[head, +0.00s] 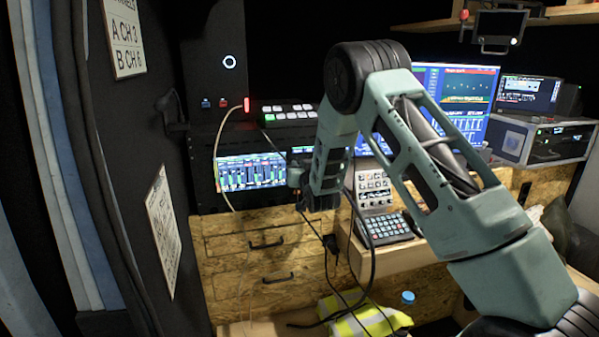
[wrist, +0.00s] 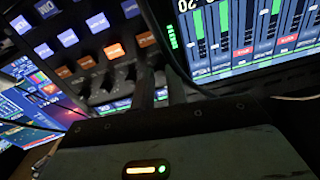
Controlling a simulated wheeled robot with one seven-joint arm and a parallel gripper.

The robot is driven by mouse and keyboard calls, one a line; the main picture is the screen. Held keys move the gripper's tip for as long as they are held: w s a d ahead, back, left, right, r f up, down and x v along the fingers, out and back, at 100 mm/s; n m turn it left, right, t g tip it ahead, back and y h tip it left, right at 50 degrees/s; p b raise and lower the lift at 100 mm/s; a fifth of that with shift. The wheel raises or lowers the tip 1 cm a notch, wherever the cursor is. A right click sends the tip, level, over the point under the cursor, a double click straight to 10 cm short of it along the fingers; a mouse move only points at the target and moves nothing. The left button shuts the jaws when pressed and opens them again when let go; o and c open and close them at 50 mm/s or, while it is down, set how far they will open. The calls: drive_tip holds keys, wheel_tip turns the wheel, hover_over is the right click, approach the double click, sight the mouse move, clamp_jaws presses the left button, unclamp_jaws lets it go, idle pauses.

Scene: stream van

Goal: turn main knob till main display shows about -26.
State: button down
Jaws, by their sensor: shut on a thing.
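In the wrist view my gripper (wrist: 158,72) reaches up to a dark control panel (wrist: 92,98), its two fingers close together at the right end of a row of small black knobs. It is shut on a knob there, apparently the main knob, which the fingers mostly hide. A bright mixer screen (wrist: 245,35) lies just right of the fingers. White digits like "20" show at its upper left edge, partly cut off; I cannot tell a full main display reading. In the head view my gripper (head: 299,180) is at the console, right of the meter screen (head: 250,172), its fingertips hidden.
Lit blue and orange buttons (wrist: 68,38) surround the knobs. A dark cable crosses close to the fingers. In the head view, cables hang before the wooden drawers (head: 262,262). A keypad (head: 385,230) and monitors (head: 455,90) stand to the right.

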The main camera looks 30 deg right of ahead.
drive_tip(key=c, duration=1.7)
unclamp_jaws()
drive_tip(key=shift+s, duration=0.1)
drive_tip(key=b+v, duration=0.4)
drive_tip(key=v, duration=1.3)
drive_tip(key=shift+s+r, duration=0.1)
